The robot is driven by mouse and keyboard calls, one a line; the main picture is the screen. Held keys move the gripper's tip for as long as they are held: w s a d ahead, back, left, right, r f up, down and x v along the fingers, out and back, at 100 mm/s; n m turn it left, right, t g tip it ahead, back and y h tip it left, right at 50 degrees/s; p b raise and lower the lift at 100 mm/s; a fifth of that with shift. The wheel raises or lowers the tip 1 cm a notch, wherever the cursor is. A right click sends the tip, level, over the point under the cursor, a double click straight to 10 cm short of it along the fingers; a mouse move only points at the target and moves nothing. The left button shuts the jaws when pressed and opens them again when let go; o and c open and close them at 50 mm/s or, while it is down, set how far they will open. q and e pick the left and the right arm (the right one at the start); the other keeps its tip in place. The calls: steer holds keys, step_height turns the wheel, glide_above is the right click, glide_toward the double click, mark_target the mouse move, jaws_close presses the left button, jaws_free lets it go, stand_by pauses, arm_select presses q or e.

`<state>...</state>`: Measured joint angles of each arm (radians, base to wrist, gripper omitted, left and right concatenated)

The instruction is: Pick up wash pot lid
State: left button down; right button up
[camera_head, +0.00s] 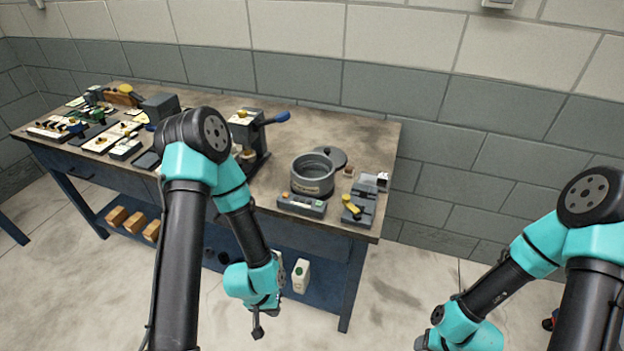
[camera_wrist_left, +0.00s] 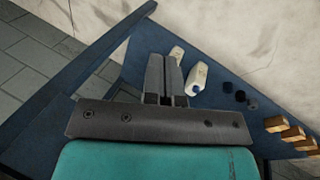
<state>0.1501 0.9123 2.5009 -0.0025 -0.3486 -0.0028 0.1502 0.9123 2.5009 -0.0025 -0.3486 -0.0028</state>
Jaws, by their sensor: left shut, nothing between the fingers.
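The grey wash pot (camera_head: 312,176) stands on the bench toward its right end. A dark grey round lid (camera_head: 331,156) shows just behind it, partly hidden by the pot; I cannot tell whether it lies flat or leans. My left gripper (camera_head: 257,330) hangs low in front of the bench, well below the worktop and apart from the lid. In the left wrist view its fingers (camera_wrist_left: 164,62) are together with nothing between them. My right arm is at the lower right, and its fingers are out of frame.
The worktop (camera_head: 345,125) holds a press with a blue handle (camera_head: 262,135), a small control box (camera_head: 301,205) before the pot, and a yellow-handled device (camera_head: 353,210). Small parts crowd the left. The lower shelf (camera_wrist_left: 222,128) holds white bottles (camera_wrist_left: 197,78) and wooden blocks (camera_wrist_left: 290,133).

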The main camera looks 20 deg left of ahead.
arm_select(q)
steer(key=c, duration=1.8)
jaws_free()
steer(key=o, duration=1)
